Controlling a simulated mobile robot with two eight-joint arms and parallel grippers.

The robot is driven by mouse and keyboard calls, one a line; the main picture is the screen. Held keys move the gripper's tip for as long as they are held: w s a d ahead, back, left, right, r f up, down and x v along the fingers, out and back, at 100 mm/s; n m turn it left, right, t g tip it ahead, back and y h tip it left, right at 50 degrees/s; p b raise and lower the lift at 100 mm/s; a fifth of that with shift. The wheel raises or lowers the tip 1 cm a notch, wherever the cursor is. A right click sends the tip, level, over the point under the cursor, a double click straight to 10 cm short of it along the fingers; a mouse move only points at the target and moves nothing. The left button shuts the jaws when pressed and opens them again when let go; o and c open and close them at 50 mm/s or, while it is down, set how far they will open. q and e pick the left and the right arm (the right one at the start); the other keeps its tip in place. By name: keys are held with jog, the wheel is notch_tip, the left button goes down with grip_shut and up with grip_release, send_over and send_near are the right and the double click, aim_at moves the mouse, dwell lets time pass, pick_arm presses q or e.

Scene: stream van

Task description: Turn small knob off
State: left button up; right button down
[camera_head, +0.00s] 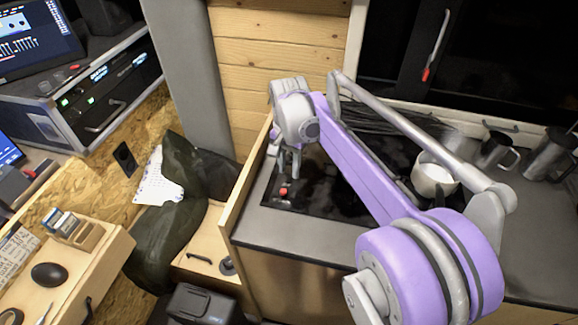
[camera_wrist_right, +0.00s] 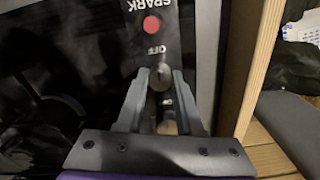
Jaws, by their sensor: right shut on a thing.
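The small knob (camera_wrist_right: 160,78) is a rounded metal knob on a black panel, below the printed word OFF in the right wrist view. My right gripper (camera_wrist_right: 160,88) has its two fingers on either side of it and is shut on it. In the head view the right gripper (camera_head: 288,168) points down at the left end of the black cooktop (camera_head: 325,190), and the knob cannot be made out there. A second, paler knob (camera_wrist_right: 168,126) shows between the fingers, nearer the palm. My left gripper is not in view.
A red spark button (camera_wrist_right: 151,25) sits just beyond the knob; it also shows in the head view (camera_head: 283,191). A wooden edge board (camera_wrist_right: 252,70) runs close beside the gripper.

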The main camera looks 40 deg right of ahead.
aim_at(289, 169)
jog(key=c, duration=0.6)
grip_release()
jog(key=shift+o, duration=0.2)
notch_tip(289, 169, up, 11)
jog(key=p, duration=0.1)
jog(key=shift+f, duration=0.1)
